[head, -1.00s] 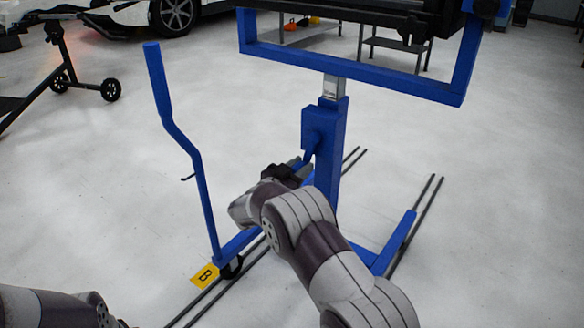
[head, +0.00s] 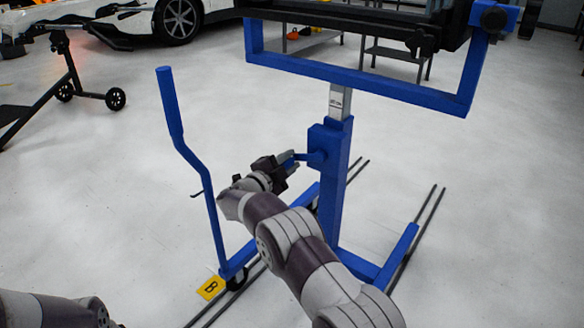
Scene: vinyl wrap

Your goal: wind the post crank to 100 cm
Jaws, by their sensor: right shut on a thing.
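The blue post (head: 330,190) stands upright, with a silver inner tube (head: 340,102) showing above it below the blue U-shaped frame (head: 360,80). A crank housing sits on the post's left side, and the crank (head: 308,157) sticks out to the left, about level. My right gripper (head: 288,163) is shut on the crank's handle, just left of the post; the grip itself is partly hidden by the fingers. Scale marks on the tube are too small to read. My left arm shows only at the bottom left corner, with its gripper out of view.
A tall bent blue handle (head: 190,160) rises left of my right arm from the stand's wheeled base. A yellow B tag (head: 212,288) lies near its foot. Dark floor rails (head: 425,225) run beside the base. Open floor lies to the right.

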